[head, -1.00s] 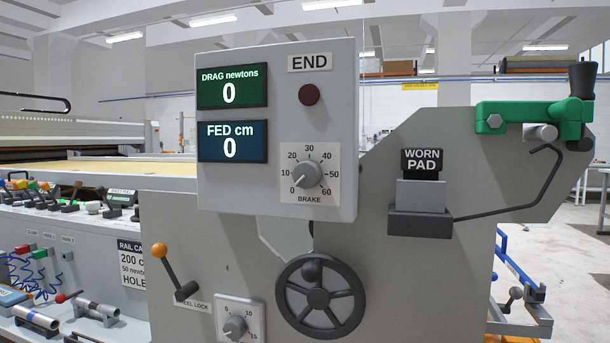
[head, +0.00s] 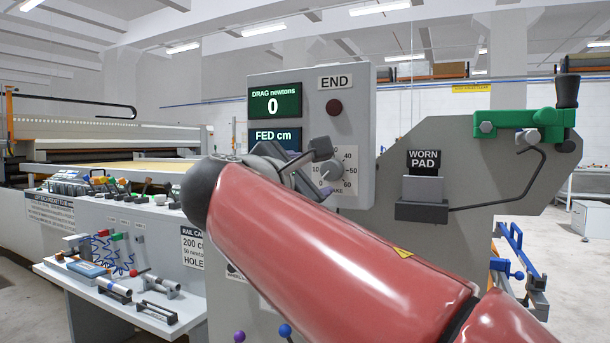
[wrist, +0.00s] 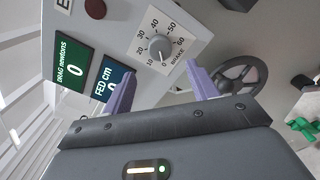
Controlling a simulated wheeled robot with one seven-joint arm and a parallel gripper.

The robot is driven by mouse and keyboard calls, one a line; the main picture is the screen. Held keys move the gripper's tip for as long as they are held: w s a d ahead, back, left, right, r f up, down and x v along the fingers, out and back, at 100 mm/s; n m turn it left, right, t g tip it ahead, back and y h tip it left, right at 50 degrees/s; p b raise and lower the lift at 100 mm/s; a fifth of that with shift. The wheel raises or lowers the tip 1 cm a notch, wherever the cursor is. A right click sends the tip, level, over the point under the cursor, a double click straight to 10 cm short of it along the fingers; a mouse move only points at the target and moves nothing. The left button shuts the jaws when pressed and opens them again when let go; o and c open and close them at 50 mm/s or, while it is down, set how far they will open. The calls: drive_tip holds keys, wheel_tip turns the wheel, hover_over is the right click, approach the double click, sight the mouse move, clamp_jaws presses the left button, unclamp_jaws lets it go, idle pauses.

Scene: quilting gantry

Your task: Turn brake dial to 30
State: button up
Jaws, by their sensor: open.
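The brake dial (head: 332,172) is a grey round knob on a white scale plate marked 0 to 60, on the front of the grey control box. It also shows in the wrist view (wrist: 160,48), where its pointer seems to sit near 0. My gripper (wrist: 160,86) is open and empty, its two purple fingers apart on either side below the dial in the wrist picture, not touching it. In the head view, my gripper (head: 318,170) is just in front of the dial and partly covers the scale's left side and lower edge.
The control box (head: 262,80) carries a drag display (head: 275,103) reading 0, a fed display (wrist: 110,80) reading 0 and a dark red END button (head: 334,107). A spoked handwheel (wrist: 240,75) lies near the right finger in the wrist view. A worn pad block (head: 423,190) stands to the right.

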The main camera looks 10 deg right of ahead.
sight(329, 172)
drive_tip(key=p+x, duration=0.1)
drive_tip(key=x, duration=0.6)
drive_tip(key=shift+w+d, duration=0.25)
drive_tip(key=shift+d, duration=0.05)
drive_tip(key=c, duration=1)
